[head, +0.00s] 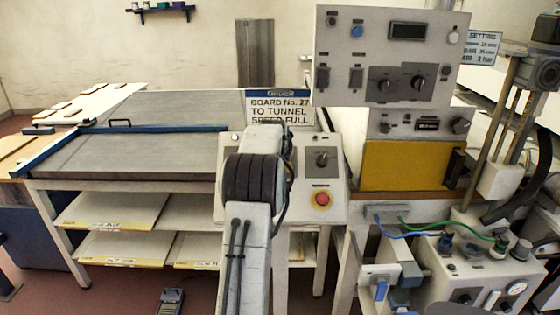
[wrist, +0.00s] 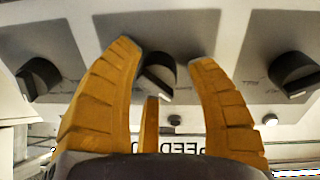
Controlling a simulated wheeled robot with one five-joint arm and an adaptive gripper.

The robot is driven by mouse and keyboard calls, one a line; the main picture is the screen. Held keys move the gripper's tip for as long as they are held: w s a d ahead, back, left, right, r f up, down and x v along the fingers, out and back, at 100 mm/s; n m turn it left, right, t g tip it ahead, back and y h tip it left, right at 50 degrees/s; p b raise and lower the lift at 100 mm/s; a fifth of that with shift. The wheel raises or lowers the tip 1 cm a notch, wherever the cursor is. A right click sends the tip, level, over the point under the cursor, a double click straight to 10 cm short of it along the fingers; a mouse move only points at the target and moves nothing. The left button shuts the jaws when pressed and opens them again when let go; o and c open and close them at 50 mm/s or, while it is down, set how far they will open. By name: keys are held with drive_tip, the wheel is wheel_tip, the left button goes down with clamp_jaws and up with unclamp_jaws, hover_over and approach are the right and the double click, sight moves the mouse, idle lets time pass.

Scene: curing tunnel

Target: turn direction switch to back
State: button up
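I see no clear contact, and the depth gap is hard to judge. This knob is the middle of three in that view; its label is hidden or too small to read, so I cannot confirm that it is the direction switch. In the head view my arm reaches over the small sloped control panel (head: 335,184) and hides the gripper and the panel's left part.
Neighbouring knobs sit left (wrist: 39,78) and right (wrist: 293,72) of the fingers. In the head view a black knob (head: 322,159) and a red button (head: 321,199) show right of my arm. A sign (head: 280,107) stands behind, and a tall control box (head: 388,55) rises at right.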

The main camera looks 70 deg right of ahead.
drive_tip(key=shift+o, duration=0.6)
drive_tip(key=v, duration=1.2)
idle(0.5)
